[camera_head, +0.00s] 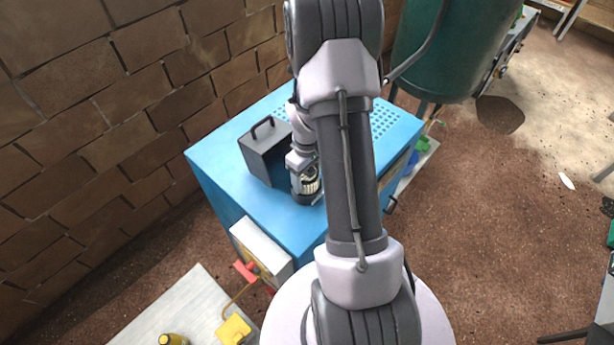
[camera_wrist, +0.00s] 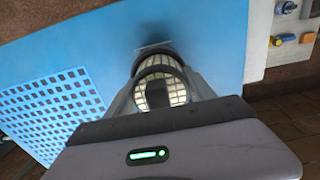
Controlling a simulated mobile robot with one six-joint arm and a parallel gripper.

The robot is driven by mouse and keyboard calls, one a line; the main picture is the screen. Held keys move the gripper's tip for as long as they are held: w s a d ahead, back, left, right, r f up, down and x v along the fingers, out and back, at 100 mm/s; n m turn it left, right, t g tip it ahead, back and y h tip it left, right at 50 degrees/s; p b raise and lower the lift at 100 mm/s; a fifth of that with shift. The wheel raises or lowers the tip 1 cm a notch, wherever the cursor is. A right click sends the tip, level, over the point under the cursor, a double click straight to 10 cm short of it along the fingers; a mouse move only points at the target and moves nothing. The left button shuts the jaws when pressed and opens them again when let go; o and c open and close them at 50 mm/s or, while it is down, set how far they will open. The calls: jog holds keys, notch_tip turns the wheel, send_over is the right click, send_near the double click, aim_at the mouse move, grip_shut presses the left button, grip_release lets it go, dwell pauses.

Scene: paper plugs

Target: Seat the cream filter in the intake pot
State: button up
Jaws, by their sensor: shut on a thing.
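The cream filter (camera_head: 311,182) is a short pleated cylinder with a dark round opening in its end; it also shows in the wrist view (camera_wrist: 178,92). My gripper (camera_head: 305,174) is shut on it, with a finger on each side in the wrist view (camera_wrist: 163,88). A dark round rim (camera_head: 307,198), which looks like the intake pot, shows directly below the filter on the blue cabinet top. The arm and fingers hide part of both. I cannot tell whether the filter is inside the pot or just above it.
The blue cabinet (camera_head: 222,157) has a grid of holes in its top. A grey box with a handle (camera_head: 264,150) stands close left of my gripper. A green tank (camera_head: 440,50) stands behind right. A brick wall (camera_head: 90,110) runs along the left.

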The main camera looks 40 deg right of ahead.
jog(key=shift+f+b, duration=0.25)
jog(key=shift+b, duration=0.15)
dwell(0.3)
jog(key=shift+r, duration=0.25)
dwell(1.2)
jog(key=shift+f+b, duration=0.25)
jog(key=shift+b, duration=0.2)
jog(key=shift+r, duration=0.25)
jog(key=o, duration=1.5)
jog(key=shift+r, duration=0.1)
jog(key=shift+r+p, duration=2.1)
jog(key=shift+r, duration=0.55)
